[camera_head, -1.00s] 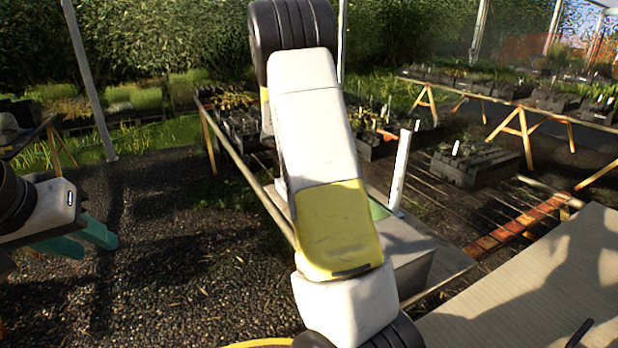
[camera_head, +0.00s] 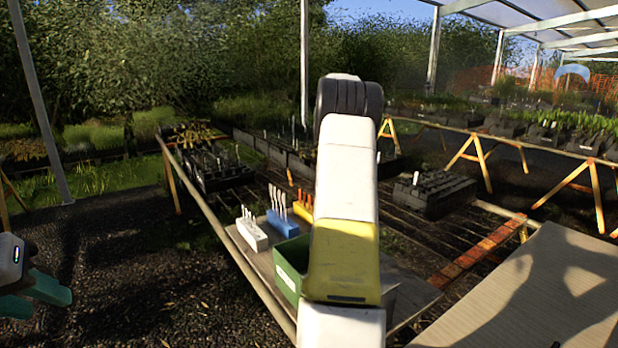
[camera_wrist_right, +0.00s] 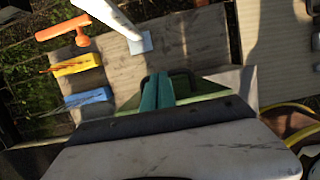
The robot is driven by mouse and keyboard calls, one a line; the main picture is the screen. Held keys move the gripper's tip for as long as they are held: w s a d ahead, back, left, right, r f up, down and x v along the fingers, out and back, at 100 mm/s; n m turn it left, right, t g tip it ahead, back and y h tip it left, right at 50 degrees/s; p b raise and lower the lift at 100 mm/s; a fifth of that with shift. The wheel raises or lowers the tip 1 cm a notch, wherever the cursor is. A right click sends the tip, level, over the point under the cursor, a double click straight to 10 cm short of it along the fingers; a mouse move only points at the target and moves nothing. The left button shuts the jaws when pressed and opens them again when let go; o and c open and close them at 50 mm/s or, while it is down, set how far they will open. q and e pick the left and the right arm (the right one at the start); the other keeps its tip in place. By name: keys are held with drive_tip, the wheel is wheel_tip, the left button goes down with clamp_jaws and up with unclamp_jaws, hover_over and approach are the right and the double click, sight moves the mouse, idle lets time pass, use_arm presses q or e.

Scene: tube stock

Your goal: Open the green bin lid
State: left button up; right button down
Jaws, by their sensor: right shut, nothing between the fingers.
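The green bin (camera_head: 292,262) stands on a low bench in the camera_head view, partly hidden behind my right arm. Its green side with a white label shows, but I cannot make out the lid's position. In the right wrist view, green parts of the bin (camera_wrist_right: 205,90) show just behind my right gripper (camera_wrist_right: 157,90). Its teal fingers are shut and empty, and I cannot tell whether they touch the bin. In the camera_head view that gripper is hidden by the arm. My left gripper (camera_head: 34,294) is at the far left, fingers apart and empty, away from the bin.
White (camera_head: 252,232), blue (camera_head: 283,224) and yellow (camera_head: 303,208) blocks holding thin sticks stand beside the bin on the bench (camera_wrist_right: 200,45). A white post (camera_wrist_right: 108,14) with a base plate and an orange object (camera_wrist_right: 62,28) are near it. A ridged tabletop (camera_head: 530,290) lies right.

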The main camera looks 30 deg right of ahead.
drive_tip(key=shift+w+d+f, duration=0.1)
drive_tip(key=shift+d+f, duration=0.05)
drive_tip(key=shift+d, duration=0.5)
drive_tip(key=shift+d+f, duration=0.15)
drive_tip(key=shift+d, duration=0.5)
drive_tip(key=shift+r, duration=0.1)
drive_tip(key=v, duration=0.7)
drive_tip(key=shift+a+r, duration=0.15)
drive_tip(key=shift+r, duration=0.15)
drive_tip(key=s+a+r+m+t+y, duration=0.1)
drive_tip(key=s+a+r+m, duration=0.2)
drive_tip(key=a, duration=0.5)
drive_tip(key=s+a+r+m+t, duration=0.1)
drive_tip(key=s+a+r+m, duration=0.15)
drive_tip(key=a, duration=0.55)
drive_tip(key=s+a+r+m+t+y, duration=0.1)
drive_tip(key=s+a+r+m+t, duration=0.15)
drive_tip(key=a, duration=0.65)
drive_tip(key=s+a+f+m+y, duration=0.1)
drive_tip(key=s+a+f+m, duration=0.3)
drive_tip(key=s+a, duration=0.4)
drive_tip(key=s+a+f+m+t+y, duration=0.1)
drive_tip(key=s+a+f+m+y, duration=0.1)
drive_tip(key=s+a+f+m, duration=0.3)
drive_tip(key=s+a+m, duration=0.1)
drive_tip(key=s+a, duration=0.3)
drive_tip(key=s, duration=0.3)
